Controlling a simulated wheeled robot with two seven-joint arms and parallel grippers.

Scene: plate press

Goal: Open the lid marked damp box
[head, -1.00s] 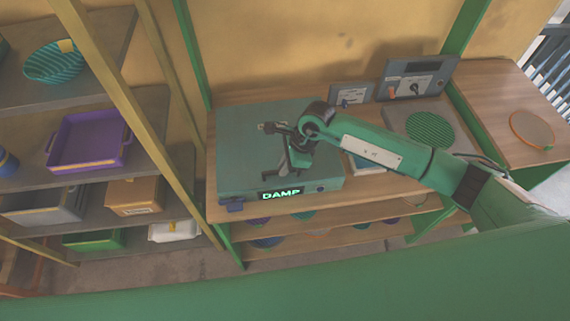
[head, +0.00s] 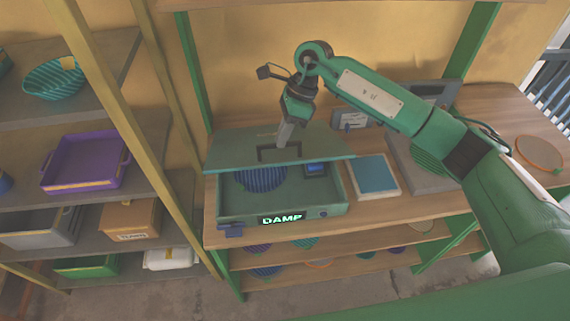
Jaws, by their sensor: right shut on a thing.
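The damp box (head: 228,206) stands on the wooden bench, with a lit DAMP sign on its front. Its green lid (head: 228,148) is raised and tilted up toward the back, so the inside shows. A blue ribbed round plate (head: 261,178) and a small device with a blue screen (head: 316,169) are inside. My right gripper (head: 284,138) points down at the lid's middle, shut on the lid at its dark cutout; the fingertips are partly hidden there. My left gripper is not in view.
A blue-topped pad (head: 376,175) lies right of the box, close to it. A grey press (head: 415,165) with a green ribbed plate stands further right. Shelves at left hold a purple tray (head: 85,162) and several bins. An orange-rimmed disc (head: 539,152) lies far right.

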